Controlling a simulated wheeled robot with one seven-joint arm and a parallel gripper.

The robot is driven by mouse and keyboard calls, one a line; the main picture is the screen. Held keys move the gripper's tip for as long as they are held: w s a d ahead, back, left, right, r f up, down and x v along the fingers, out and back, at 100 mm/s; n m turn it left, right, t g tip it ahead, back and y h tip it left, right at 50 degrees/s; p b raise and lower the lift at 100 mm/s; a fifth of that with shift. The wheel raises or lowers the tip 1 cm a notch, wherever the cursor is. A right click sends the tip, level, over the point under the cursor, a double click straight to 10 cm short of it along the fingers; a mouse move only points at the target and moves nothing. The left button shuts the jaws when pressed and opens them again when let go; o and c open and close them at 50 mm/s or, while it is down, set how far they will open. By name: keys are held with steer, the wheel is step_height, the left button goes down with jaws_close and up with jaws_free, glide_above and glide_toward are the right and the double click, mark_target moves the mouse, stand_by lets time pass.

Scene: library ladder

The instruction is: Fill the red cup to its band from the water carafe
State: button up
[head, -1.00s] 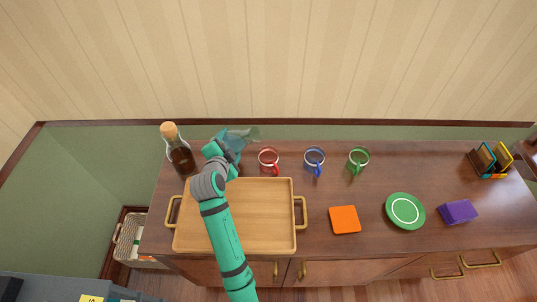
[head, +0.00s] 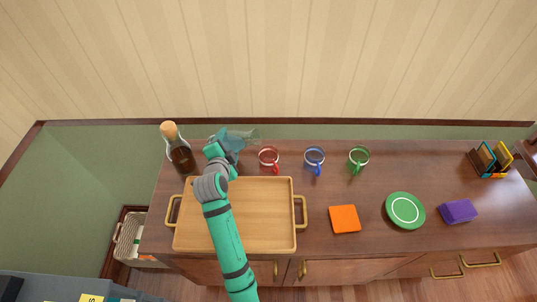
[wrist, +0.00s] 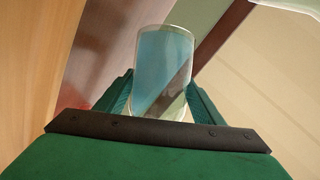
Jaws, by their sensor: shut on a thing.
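My gripper (wrist: 160,95) is shut on a clear carafe (wrist: 165,62), its two green fingers on either side of the glass. In the head view the carafe (head: 243,137) is tilted well over, its mouth end pointing right, above and left of the red cup. The red cup (head: 269,160) stands upright on the cabinet top, just right of my gripper, with its handle toward the front. The water level in the cup and its band are too small to make out. I cannot tell whether water is flowing.
A corked bottle of dark liquid (head: 180,155) stands left of my arm. A wooden tray (head: 270,230) lies in front. A blue cup (head: 314,160) and a green cup (head: 358,160) stand to the right, with an orange square (head: 344,219) and green plate (head: 405,210) nearer the front.

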mark_target(234, 142)
steer(key=shift+w+a+m+y+p, duration=0.1)
steer(key=shift+a+m+y+p, duration=0.1)
steer(key=shift+m+y+p, duration=0.15)
stand_by(0.5)
steer(key=shift+a+m+t+y+p, duration=0.15)
steer(key=shift+m+t+y+p, duration=0.2)
steer(key=shift+m, duration=0.2)
stand_by(0.8)
steer(key=shift+d+r+m+t+p, duration=0.15)
steer(key=shift+d+r+m+p, duration=0.1)
steer(key=shift+r, duration=0.2)
steer(key=shift+d+r+m+t+p, duration=0.1)
steer(key=shift+d+r+m, duration=0.15)
steer(key=shift+r, duration=0.2)
stand_by(0.8)
steer(key=shift+d+r+m+y+p, duration=0.1)
steer(key=shift+r+m+y+p, duration=0.2)
steer(key=shift+r+y+p, duration=0.3)
stand_by(2.2)
